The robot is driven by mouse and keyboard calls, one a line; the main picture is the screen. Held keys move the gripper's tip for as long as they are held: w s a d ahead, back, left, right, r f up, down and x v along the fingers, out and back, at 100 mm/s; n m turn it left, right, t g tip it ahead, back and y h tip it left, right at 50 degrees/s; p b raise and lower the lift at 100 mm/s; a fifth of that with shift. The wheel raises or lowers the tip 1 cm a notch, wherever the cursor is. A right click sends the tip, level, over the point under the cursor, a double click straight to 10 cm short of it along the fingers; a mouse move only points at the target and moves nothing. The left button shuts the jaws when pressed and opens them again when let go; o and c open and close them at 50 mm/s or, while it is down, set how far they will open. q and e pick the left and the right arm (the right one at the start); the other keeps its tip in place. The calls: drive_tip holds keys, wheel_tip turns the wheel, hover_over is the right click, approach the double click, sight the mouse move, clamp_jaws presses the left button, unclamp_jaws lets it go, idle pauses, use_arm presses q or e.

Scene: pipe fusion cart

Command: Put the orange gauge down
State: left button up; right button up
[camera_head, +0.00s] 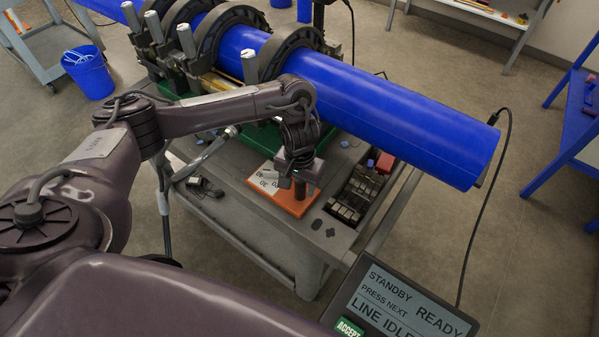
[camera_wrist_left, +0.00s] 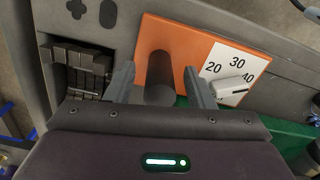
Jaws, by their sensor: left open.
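The orange gauge (camera_head: 286,204) is a flat orange plate with a white scale and a dark upright post. My left gripper (camera_head: 298,186) is above the plate, pointing down. In the left wrist view the left gripper (camera_wrist_left: 160,84) is open, with one finger on each side of the post and gaps between. My right gripper is not in view.
A big blue pipe (camera_head: 390,105) in dark clamps (camera_head: 230,38) runs above the cart. A parts tray (camera_head: 357,194) with small blocks is right of the gauge. A screen (camera_head: 398,305) stands at the front. A blue bucket (camera_head: 88,72) is on the floor at left.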

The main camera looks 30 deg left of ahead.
use_arm(q)
wheel_tip(320, 180, up, 10)
drive_tip(key=p, duration=0.3)
drive_tip(key=shift+r, duration=0.85)
